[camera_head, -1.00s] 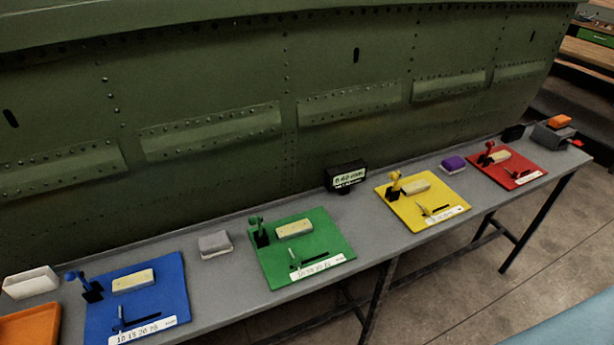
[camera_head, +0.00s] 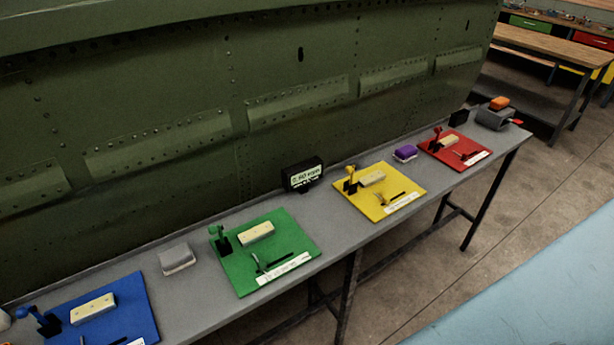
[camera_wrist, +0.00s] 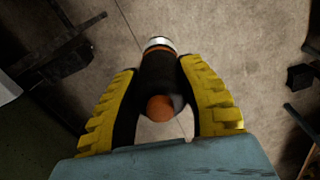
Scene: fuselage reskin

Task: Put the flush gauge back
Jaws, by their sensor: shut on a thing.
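In the wrist view my gripper (camera_wrist: 160,88) has its two yellow ribbed fingers closed on the flush gauge (camera_wrist: 157,68). The gauge is a dark cylinder with an orange band, a silver far end and an orange-brown round near end. It is held over bare floor in this view. Neither my gripper nor the gauge can be made out in the head view. A small black display (camera_head: 303,174) with a lit reading in mm stands at the back of the grey bench (camera_head: 330,226).
Green (camera_head: 295,232), yellow (camera_head: 372,207), red (camera_head: 470,157) and blue (camera_head: 140,305) boards with small tools lie along the bench. The green riveted panel (camera_head: 200,90) rises behind.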

